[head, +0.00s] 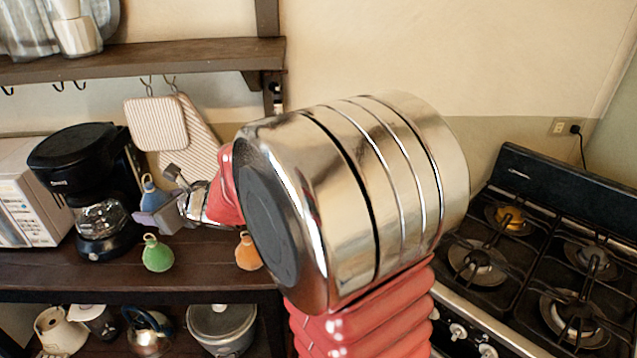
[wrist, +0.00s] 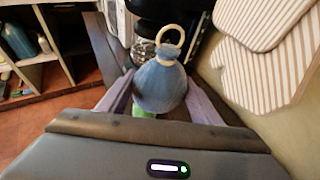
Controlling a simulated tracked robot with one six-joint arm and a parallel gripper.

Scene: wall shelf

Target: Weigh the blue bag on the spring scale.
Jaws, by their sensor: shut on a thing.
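My gripper (head: 160,208) is shut on the blue bag (head: 152,190) and holds it above the wooden counter. In the wrist view the blue bag (wrist: 160,86) is upright between my two purple fingers, with its cream ring on top. The green bag (head: 157,255) stands on the counter below, and part of it shows behind the blue bag in the wrist view (wrist: 141,111). The orange bag (head: 248,252) stands further right, partly hidden by my arm. A small dark and white thing (head: 277,98) hangs at the shelf's right bracket; it may be the spring scale, but too little shows to be sure.
A black coffee maker (head: 85,180) stands close left of my gripper, with a microwave (head: 28,195) beyond. Striped potholders (head: 157,123) hang behind from the upper shelf (head: 150,62). A stove (head: 560,250) is at right. Pots and kettles fill the lower shelf.

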